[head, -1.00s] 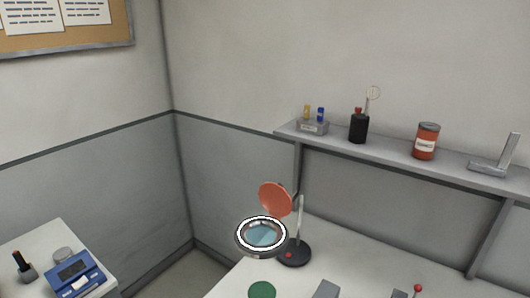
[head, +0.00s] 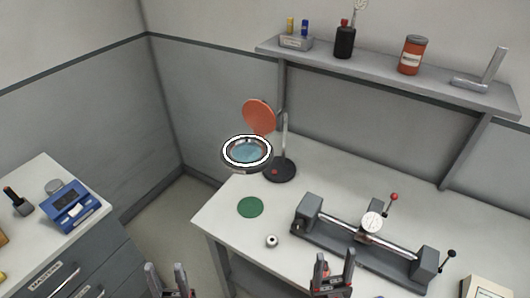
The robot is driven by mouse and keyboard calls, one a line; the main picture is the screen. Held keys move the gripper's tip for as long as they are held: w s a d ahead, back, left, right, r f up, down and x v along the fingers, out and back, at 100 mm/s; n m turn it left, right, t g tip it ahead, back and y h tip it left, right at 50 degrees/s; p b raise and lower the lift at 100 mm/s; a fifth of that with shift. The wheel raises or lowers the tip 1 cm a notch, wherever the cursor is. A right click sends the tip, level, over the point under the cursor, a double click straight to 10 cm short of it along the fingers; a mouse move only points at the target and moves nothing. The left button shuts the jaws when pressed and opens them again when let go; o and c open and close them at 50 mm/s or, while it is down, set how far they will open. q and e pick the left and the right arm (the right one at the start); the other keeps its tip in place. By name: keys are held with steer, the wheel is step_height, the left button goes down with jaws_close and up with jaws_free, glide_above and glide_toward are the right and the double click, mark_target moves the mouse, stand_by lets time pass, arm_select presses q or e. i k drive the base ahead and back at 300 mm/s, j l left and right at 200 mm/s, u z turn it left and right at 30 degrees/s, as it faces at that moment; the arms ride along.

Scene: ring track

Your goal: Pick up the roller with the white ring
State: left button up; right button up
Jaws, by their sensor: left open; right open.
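A small pale, round piece with a dark centre (head: 272,241), which looks like the roller, stands on the white bench (head: 222,222) near its front edge. It is too small to tell a white ring on it clearly. My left gripper (head: 167,268) is open and empty at the bottom, left of the bench's front edge. My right gripper (head: 335,257) is open and empty at the bottom, right of the small piece and in front of the grey bench device. Neither gripper touches the piece.
A grey device with a bar and dial gauge (head: 371,224) stands right of the piece. A green disc (head: 250,207) lies behind it. A magnifier lamp with a white light ring (head: 247,152) overhangs the bench. A drawer cabinet (head: 95,262) stands left; floor lies between.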

mark_target(272, 241)
steer(key=j, duration=0.5)
steer(key=k+j, duration=0.15)
steer(key=j, duration=0.4)
steer(key=j+z, duration=0.1)
steer(key=j, duration=0.4)
steer(key=k+j, duration=0.15)
steer(key=j, duration=0.35)
